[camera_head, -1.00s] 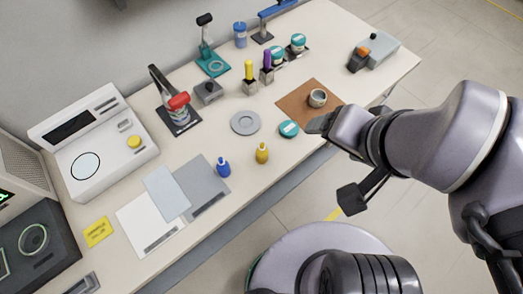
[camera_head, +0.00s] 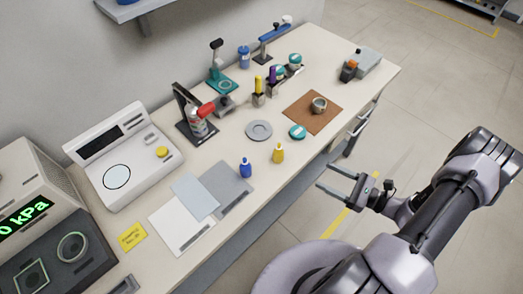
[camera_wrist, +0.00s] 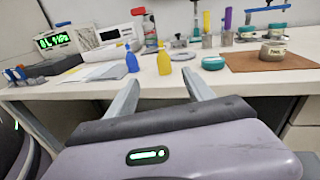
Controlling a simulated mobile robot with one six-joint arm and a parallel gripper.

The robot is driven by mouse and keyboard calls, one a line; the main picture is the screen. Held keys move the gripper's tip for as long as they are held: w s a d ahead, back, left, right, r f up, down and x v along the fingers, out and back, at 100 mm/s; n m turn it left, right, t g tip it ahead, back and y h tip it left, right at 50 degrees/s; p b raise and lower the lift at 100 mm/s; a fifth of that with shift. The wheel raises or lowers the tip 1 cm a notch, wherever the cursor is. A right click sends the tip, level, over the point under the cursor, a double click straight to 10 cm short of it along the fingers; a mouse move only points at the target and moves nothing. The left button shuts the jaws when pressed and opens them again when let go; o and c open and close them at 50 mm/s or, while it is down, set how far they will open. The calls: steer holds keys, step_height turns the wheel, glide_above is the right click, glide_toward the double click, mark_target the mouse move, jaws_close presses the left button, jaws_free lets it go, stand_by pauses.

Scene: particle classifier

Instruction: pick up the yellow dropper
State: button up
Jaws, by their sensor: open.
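The yellow dropper (camera_head: 278,153) is a small bottle standing upright near the front edge of the bench. It also shows in the wrist view (camera_wrist: 163,62), beyond and between my fingers. A blue dropper (camera_head: 245,168) stands to its left, slightly apart. My gripper (camera_head: 340,178) is open and empty, off the front edge of the bench, to the right of the yellow dropper and apart from it. In the wrist view my two fingers (camera_wrist: 163,92) point toward the bench.
A teal-lidded jar (camera_head: 297,132) and a grey round dish (camera_head: 259,130) stand behind the yellow dropper. A brown mat (camera_head: 325,118) with a small pot (camera_head: 319,105) lies to the right. Grey and white sheets (camera_head: 229,181) lie at left. Bench drawer handles (camera_head: 361,126) stick out at the front.

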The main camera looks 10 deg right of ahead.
step_height(320, 180, down, 2)
steer(key=m+t, duration=0.2)
steer(key=b, duration=0.2)
glide_toward(283, 155)
steer(key=shift+h, duration=0.3)
steer(key=x, duration=0.4)
steer(key=shift+w+d+f, duration=0.1)
steer(key=shift+w+d, duration=0.05)
steer(key=x, duration=0.3)
steer(key=b+x, duration=0.1)
steer(key=x, duration=0.2)
steer(key=shift+s+a+b, duration=0.25)
steer(key=shift+b, duration=0.05)
jaws_close()
